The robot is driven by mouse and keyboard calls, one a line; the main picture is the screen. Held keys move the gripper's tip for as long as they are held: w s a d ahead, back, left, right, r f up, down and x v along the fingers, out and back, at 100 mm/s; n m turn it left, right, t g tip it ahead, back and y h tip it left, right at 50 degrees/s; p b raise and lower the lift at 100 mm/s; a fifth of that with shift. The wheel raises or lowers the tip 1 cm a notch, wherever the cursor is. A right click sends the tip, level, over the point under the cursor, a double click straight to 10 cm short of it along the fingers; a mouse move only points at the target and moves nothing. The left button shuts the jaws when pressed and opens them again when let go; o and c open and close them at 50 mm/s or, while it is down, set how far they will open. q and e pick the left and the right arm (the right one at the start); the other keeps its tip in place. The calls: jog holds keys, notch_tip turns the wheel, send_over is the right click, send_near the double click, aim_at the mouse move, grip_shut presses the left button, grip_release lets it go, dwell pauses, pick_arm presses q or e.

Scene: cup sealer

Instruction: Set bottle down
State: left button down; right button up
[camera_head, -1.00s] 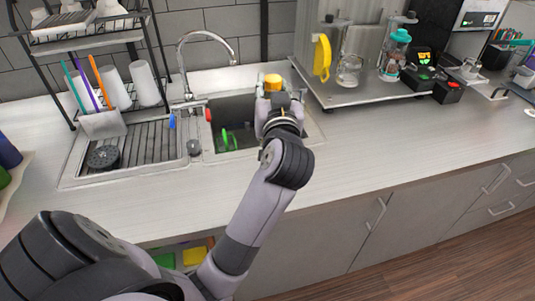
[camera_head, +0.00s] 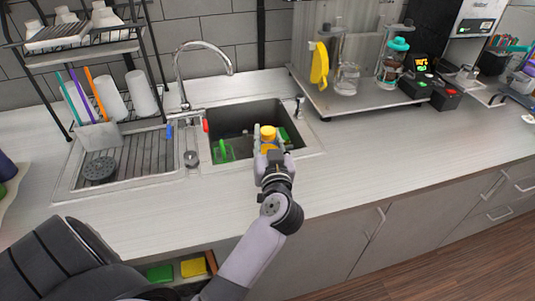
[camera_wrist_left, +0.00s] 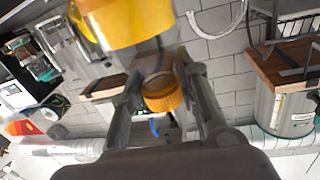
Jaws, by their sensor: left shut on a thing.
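A small bottle with a yellow-orange top (camera_head: 268,132) is held by my left gripper (camera_head: 267,153). In the head view it appears in front of the sink basin (camera_head: 245,117); the gripper hides its lower part. In the left wrist view the left gripper (camera_wrist_left: 165,100) has its fingers on both sides of an orange, ribbed cap-like part (camera_wrist_left: 163,94). A large yellow-orange part (camera_wrist_left: 128,22) fills the top of that view, very close. Whether the bottle touches any surface cannot be told. My right gripper is not in view.
The basin holds a green rack-like item (camera_head: 224,152). The faucet (camera_head: 205,45) stands behind. A dish rack (camera_head: 88,45) and cups are at left. A metal shelf (camera_head: 352,104) with jars is at right. The counter (camera_head: 385,135) right of the sink is clear.

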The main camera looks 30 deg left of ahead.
pick_arm(q)
notch_tip(320, 180, down, 5)
jog(key=shift+r+b, duration=0.15)
jog(key=shift+b, duration=0.2)
jog(key=c, duration=1.2)
grip_release()
jog(key=shift+f, duration=0.2)
jog(key=shift+s+r, duration=0.1)
jog(key=shift+r, duration=0.05)
jog(key=b+v, duration=0.2)
jog(key=v, duration=1)
